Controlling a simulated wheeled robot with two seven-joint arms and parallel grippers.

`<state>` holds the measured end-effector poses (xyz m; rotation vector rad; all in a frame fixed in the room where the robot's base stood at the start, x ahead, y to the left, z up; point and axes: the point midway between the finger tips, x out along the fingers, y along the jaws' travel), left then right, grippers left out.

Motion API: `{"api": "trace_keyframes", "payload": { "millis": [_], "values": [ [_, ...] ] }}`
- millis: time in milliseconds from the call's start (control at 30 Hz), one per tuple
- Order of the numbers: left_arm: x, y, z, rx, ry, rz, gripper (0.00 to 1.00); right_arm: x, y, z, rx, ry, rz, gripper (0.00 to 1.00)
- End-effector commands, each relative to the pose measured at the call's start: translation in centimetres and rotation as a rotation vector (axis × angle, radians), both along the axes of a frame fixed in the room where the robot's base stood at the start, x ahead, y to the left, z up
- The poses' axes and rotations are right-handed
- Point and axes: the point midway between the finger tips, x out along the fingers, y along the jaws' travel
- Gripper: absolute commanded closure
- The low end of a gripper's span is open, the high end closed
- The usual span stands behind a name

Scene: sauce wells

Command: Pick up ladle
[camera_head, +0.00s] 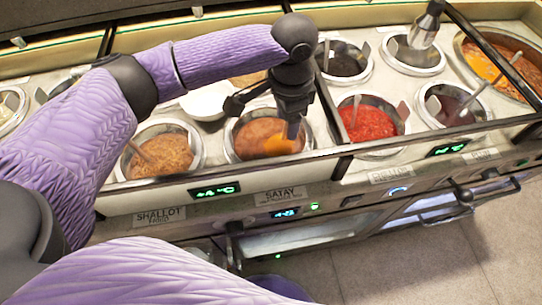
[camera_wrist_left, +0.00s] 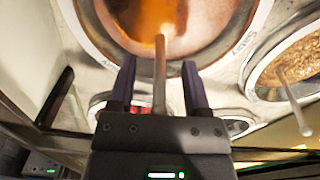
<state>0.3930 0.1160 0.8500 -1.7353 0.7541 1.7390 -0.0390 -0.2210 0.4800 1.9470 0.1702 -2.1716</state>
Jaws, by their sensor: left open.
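The ladle (camera_wrist_left: 160,85) stands in the satay well (camera_head: 234,147), its thin handle rising from orange-brown sauce. In the left wrist view the handle runs between the two fingers of my left gripper (camera_wrist_left: 159,75), with gaps on both sides. My left gripper (camera_head: 292,126) is open and points down over the satay well in the head view. There it hides the ladle's handle. The ladle's bowl is not visible in the sauce. My right gripper does not show in either view.
A shallot well (camera_head: 165,152) with its own utensil lies to the left, a red sauce well (camera_head: 370,122) to the right. Several other wells fill the counter. A dark-topped metal cylinder (camera_head: 425,30) stands at the back right. A dark divider bar (camera_head: 328,95) runs right beside the gripper.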

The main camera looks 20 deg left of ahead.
Motion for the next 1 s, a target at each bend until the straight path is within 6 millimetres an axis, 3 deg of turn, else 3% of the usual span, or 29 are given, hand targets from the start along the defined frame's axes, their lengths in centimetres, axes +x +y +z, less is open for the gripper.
{"api": "trace_keyframes", "payload": {
  "millis": [167,467,500,833,1000],
  "values": [
    [0.0,0.0,-0.2,0.000,-0.001,0.000,0.38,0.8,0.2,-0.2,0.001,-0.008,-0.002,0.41],
    [0.0,0.0,-0.1,0.000,-0.001,0.000,0.97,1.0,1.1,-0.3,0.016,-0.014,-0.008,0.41],
    [0.0,0.0,-0.1,0.000,-0.001,-0.001,1.00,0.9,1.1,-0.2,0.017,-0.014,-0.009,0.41],
    [0.0,0.0,0.1,0.000,-0.003,-0.001,1.00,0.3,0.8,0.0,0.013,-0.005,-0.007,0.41],
    [0.1,-0.1,4.3,-0.002,-0.008,-0.001,1.00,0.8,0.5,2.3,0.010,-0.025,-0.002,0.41]
  ]
}}
